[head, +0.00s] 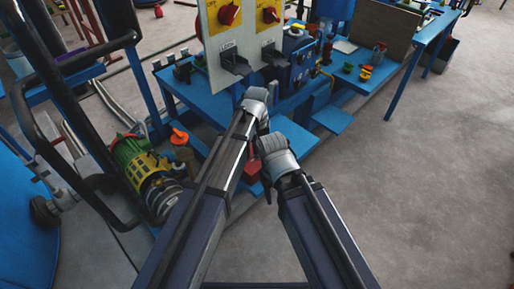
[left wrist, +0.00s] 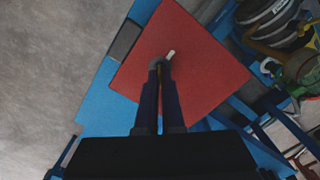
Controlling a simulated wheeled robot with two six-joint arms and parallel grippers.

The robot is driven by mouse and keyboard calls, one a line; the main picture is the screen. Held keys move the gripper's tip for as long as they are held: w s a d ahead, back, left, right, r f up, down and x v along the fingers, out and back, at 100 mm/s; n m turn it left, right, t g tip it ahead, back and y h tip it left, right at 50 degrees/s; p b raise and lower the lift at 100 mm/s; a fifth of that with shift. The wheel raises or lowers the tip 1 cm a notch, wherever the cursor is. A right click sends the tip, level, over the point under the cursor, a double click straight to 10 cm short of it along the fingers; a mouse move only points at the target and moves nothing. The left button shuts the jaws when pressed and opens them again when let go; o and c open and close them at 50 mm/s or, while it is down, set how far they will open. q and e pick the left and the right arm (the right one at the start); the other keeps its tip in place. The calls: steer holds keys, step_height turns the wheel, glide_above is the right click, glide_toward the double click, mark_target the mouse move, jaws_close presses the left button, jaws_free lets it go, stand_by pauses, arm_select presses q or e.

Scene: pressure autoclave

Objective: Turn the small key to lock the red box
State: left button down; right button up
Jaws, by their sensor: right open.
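The red box (left wrist: 205,55) fills the middle of the left wrist view as a flat red face. A small pale piece, probably the key (left wrist: 171,53), shows on that face at the fingertips of my left gripper (left wrist: 160,64). The two dark fingers are close together with a narrow gap; whether they grip the key is unclear. In the head view the red box (head: 252,174) shows only in part between my forearms. There my left gripper (head: 257,100) is above my right gripper (head: 275,150); both sets of fingertips are hidden. My right gripper is open.
The box is on a blue bench (head: 293,133). A white panel with red knobs (head: 228,14) stands behind my left gripper. A green and yellow pump (head: 140,165) is at left. Grey floor (head: 430,190) at right is clear.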

arm_select(q)
steer(key=m, duration=0.4)
steer(key=shift+m, duration=2.1)
steer(key=c, duration=1)
jaws_free()
steer(key=shift+c, duration=0.2)
steer(key=shift+r, duration=0.15)
step_height(320, 180, up, 8)
steer(key=p, duration=0.8)
steer(key=shift+f, duration=0.2)
